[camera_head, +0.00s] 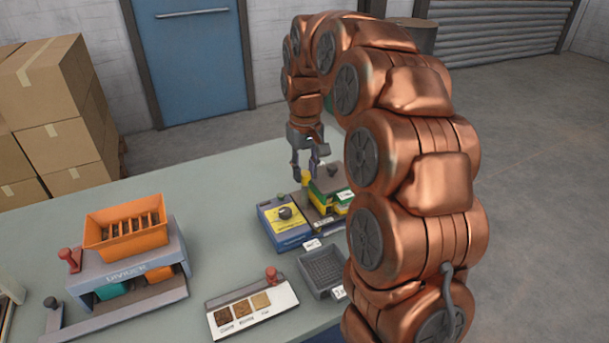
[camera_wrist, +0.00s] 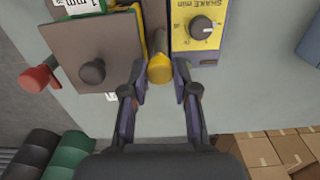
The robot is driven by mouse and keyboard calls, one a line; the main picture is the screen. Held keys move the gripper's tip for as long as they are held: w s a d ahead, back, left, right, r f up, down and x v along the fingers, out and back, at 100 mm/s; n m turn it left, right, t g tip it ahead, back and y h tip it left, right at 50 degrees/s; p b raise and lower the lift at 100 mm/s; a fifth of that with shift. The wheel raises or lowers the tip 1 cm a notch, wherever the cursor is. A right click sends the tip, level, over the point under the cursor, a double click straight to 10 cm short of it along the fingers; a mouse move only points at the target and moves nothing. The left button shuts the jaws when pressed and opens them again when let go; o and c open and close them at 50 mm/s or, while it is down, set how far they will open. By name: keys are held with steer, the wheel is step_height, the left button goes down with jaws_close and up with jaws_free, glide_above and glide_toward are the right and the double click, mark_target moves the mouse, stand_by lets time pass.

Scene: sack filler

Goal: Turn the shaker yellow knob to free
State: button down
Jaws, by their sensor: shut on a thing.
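The shaker (camera_head: 270,225) stands on the table, with a blue box bearing a yellow panel and dark dial. In the wrist view the panel (camera_wrist: 205,12) reads "SHAKE min". The yellow knob (camera_wrist: 160,68) sits between the panel and a grey square lid (camera_wrist: 110,40) with a dark round handle; it also shows in the head view (camera_head: 305,178). My gripper (camera_wrist: 160,82) points down at the knob and is shut on it, one finger on each side. My gripper (camera_head: 307,170) partly hides the knob in the head view. Any marking for free is not readable.
A red knob (camera_wrist: 36,77) sticks out beside the lid. A grey mesh tray (camera_head: 323,270) and a sample board (camera_head: 252,308) lie in front. A divider with an orange bin (camera_head: 125,228) stands left. My arm covers the table's right side.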

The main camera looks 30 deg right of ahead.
mark_target(305, 173)
steer(key=n+b, duration=0.1)
steer(key=n, duration=0.3)
steer(key=shift+n, duration=0.3)
steer(key=n, duration=0.4)
steer(key=shift+n, duration=0.3)
steer(key=c, duration=0.9)
jaws_free()
steer(key=shift+r, duration=0.1)
steer(key=shift+r, duration=5.95)
